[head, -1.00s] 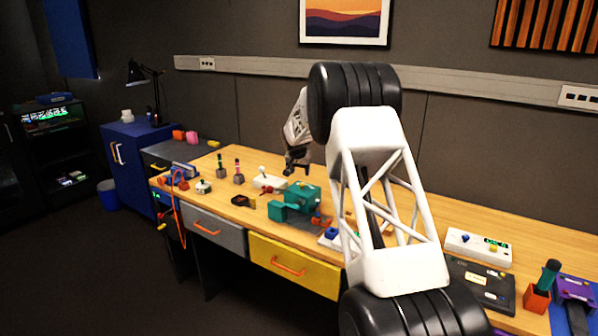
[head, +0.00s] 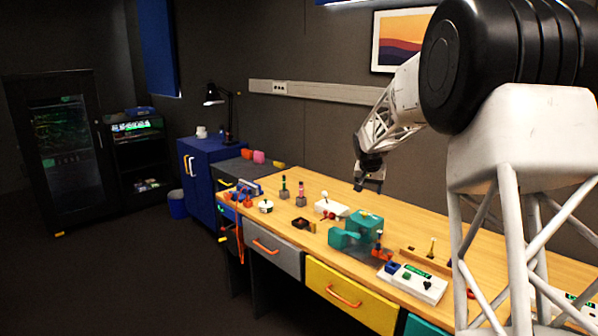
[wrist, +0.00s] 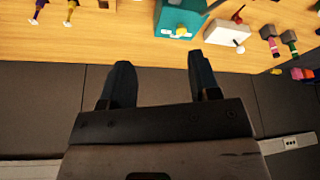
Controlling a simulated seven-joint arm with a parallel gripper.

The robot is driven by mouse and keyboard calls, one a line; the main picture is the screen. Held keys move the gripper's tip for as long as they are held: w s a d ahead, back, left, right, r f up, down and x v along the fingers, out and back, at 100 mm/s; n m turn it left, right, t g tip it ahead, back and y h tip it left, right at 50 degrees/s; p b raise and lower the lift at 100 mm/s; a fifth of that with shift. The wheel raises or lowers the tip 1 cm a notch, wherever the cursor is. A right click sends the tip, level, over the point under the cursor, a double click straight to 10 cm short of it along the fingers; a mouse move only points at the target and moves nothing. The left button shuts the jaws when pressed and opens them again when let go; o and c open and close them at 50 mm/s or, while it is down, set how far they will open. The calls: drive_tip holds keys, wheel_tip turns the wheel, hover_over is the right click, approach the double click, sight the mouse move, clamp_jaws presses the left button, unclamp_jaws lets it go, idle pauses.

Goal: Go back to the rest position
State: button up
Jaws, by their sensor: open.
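My gripper (head: 368,186) hangs in the air above the back of the wooden workbench (head: 410,228), pointing down. In the wrist view its two dark fingers (wrist: 160,88) stand wide apart with nothing between them. A white box with a red-tipped stick (head: 331,209), which looks like the trackball panel but is too small to be sure, stands on the bench left of my gripper. It also shows in the wrist view (wrist: 226,36). A teal vise-like device (head: 358,229) stands on the bench below my gripper. My white lattice arm link covers the right part of the bench.
A white box with coloured buttons (head: 412,283) stands at the bench's front. Dark-based tools (head: 300,195) stand further left. A blue cabinet (head: 210,165) with a black lamp (head: 213,95) is beyond the bench's left end. The space around my gripper is clear.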

drive_tip(key=s+a+r+n, duration=0.1)
drive_tip(key=s+r, duration=0.2)
drive_tip(key=s, duration=0.8)
drive_tip(key=s+a+r, duration=0.1)
drive_tip(key=s+r, duration=0.2)
drive_tip(key=s, duration=0.8)
drive_tip(key=s+a+r+n, duration=0.1)
drive_tip(key=s+r, duration=0.2)
drive_tip(key=s, duration=0.7)
drive_tip(key=s+a+f+n, duration=0.1)
drive_tip(key=s+f, duration=0.3)
drive_tip(key=s, duration=1.1)
drive_tip(key=s+a+f+n+g+y, duration=0.1)
drive_tip(key=s+f, duration=0.2)
drive_tip(key=s, duration=1.3)
drive_tip(key=shift+s+a+f, duration=0.15)
drive_tip(key=shift+a+f, duration=0.2)
drive_tip(key=shift+f, duration=0.05)
